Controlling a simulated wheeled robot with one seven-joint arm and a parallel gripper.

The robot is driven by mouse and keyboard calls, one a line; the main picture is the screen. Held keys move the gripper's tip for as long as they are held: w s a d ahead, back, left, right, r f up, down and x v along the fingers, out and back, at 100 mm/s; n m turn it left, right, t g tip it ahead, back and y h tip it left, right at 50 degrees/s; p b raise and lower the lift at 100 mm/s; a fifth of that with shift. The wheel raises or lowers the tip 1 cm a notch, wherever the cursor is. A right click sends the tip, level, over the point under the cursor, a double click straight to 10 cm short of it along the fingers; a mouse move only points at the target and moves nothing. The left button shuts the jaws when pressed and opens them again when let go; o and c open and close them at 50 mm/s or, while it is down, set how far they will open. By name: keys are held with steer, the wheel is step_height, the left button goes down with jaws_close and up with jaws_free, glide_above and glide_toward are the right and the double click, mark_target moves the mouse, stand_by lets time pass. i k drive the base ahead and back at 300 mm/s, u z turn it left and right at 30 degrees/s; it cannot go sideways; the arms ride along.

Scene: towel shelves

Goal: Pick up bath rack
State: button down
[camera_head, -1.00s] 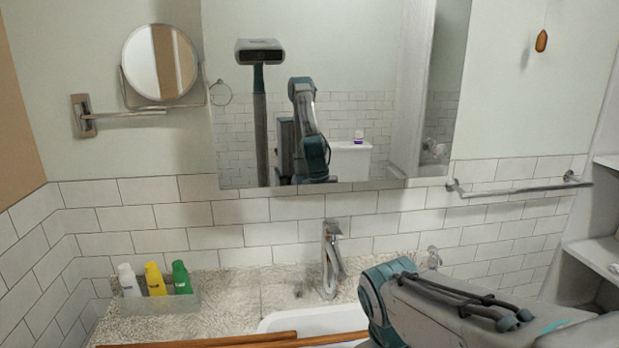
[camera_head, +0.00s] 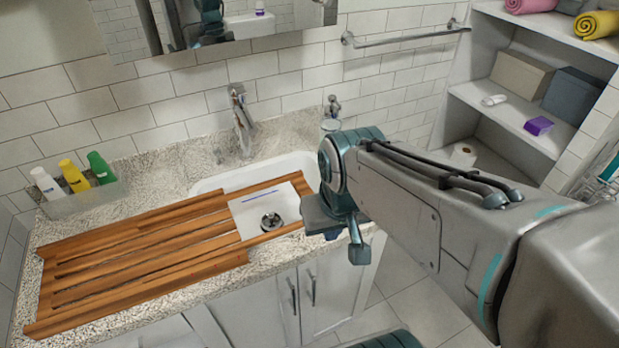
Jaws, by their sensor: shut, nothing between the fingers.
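A clear tray (camera_head: 85,198) with 3 bottles stands at the counter's back left. A faucet (camera_head: 242,120) rises behind the sink. White cabinet doors (camera_head: 325,290) are below the counter. Shelves (camera_head: 520,120) with towels and boxes stand at the right. A towel bar (camera_head: 405,37) is on the wall.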

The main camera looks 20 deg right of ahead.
mark_target(49, 322)
steer(key=u, duration=0.05)
steer(key=k, duration=0.25)
steer(key=u, duration=3.3)
steer(key=k, duration=1.55)
steer(key=z, duration=2)
steer(key=i, duration=0.5)
steer(key=z, duration=0.05)
